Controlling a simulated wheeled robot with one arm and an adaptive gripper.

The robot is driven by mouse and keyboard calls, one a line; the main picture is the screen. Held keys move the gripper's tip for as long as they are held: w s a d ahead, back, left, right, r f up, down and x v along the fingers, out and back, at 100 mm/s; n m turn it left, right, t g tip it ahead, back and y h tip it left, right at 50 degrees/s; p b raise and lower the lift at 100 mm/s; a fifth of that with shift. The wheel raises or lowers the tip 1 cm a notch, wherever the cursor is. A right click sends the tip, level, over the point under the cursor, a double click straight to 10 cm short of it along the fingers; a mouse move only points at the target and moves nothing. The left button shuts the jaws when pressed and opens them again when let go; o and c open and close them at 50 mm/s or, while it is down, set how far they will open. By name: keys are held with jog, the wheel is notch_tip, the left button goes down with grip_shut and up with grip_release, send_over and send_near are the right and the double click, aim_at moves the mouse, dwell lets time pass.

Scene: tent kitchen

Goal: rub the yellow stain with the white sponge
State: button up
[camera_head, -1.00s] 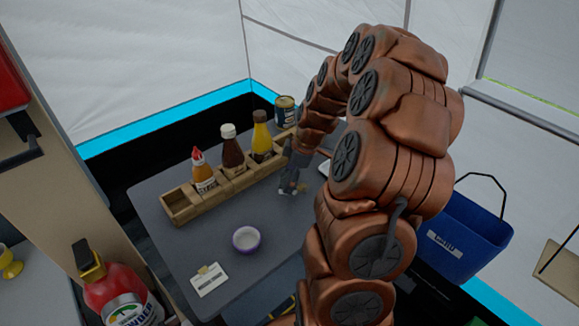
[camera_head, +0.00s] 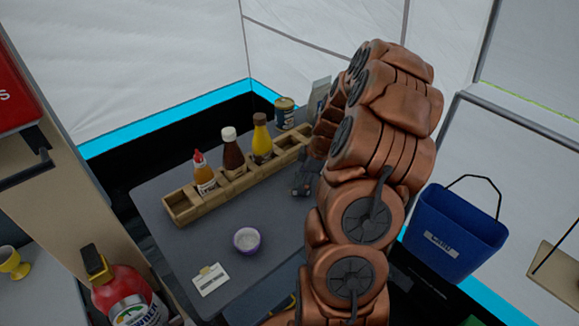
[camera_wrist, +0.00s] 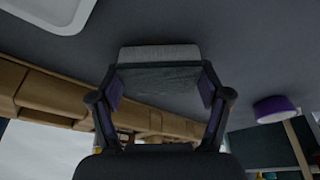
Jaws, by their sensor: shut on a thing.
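My gripper (camera_wrist: 160,88) is shut on the white sponge (camera_wrist: 158,54), which looks grey in shade and spans the space between the two fingers in the wrist view. In the head view my gripper (camera_head: 301,189) is low over the grey table (camera_head: 270,214), beside the wooden condiment rack. The sponge is too small to make out there. I cannot tell whether the sponge touches the table. The yellow stain does not show in either current view; my arm hides the right part of the table.
The wooden rack (camera_head: 190,211) holds several sauce bottles, with a can (camera_head: 285,112) behind. A pale tray (camera_wrist: 45,12) shows in the wrist view. A blue bin (camera_head: 455,235) is at right.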

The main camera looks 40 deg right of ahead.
aim_at(286, 196)
jog(key=shift+d+r+p, duration=0.1)
jog(key=shift+d+p, duration=0.4)
jog(key=shift+d, duration=0.75)
jog(key=shift+s+p, duration=0.1)
jog(key=shift+p, duration=0.45)
jog(key=shift+a+f, duration=0.25)
jog(key=shift+f, duration=0.1)
jog(key=shift+a+b, duration=1.75)
jog(key=shift+a, duration=2.1)
jog(key=r, duration=0.5)
jog(key=shift+w+d+r, duration=0.15)
jog(key=shift+w+r, duration=0.05)
jog(key=shift+r, duration=1.55)
